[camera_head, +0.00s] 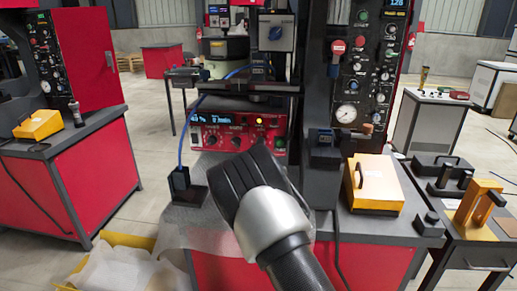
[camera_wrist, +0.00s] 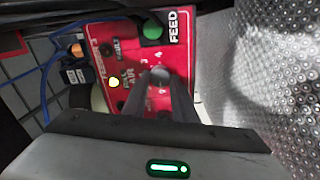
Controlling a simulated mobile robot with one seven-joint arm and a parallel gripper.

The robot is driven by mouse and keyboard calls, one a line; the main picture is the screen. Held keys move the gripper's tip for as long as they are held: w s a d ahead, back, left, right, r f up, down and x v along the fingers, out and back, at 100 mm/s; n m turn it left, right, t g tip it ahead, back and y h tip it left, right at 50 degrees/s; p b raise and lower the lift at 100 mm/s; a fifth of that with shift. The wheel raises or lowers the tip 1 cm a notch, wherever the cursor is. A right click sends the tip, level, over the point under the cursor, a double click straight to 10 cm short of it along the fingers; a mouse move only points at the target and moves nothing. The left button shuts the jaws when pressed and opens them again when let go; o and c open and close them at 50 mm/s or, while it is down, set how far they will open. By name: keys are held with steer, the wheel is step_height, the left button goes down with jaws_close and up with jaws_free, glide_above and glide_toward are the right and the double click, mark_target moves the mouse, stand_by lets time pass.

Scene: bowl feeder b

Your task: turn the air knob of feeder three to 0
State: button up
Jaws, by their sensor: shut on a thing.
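The air knob (camera_wrist: 159,74) sits on a red panel (camera_wrist: 97,34) in the wrist view, with printing that reads AIR and a feeder label ending in 3. Small white scale digits surround it. My gripper (camera_wrist: 163,87) is shut on the knob, one finger at each side. The fingers hide most of the knob, and I cannot tell which digit it points to. In the head view a red control box (camera_head: 222,112) stands behind my wrist, which hides the fingers and the knob.
A green FEED button (camera_wrist: 152,29) and a lit yellow lamp (camera_wrist: 114,82) are near the knob. A dimpled metal surface (camera_wrist: 265,70) rises close on the right. A blue cable (camera_wrist: 47,75) runs at the left. In the head view a yellow case (camera_head: 374,184) stands right of my wrist.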

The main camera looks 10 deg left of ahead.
steer(key=shift+f, duration=0.1)
steer(key=o, duration=1)
steer(key=shift+o, duration=0.2)
steer(key=s+p, duration=0.1)
steer(key=s, duration=1.6)
steer(key=shift+s+a+f, duration=0.25)
steer(key=shift+f, duration=0.05)
steer(key=shift+w, duration=0.1)
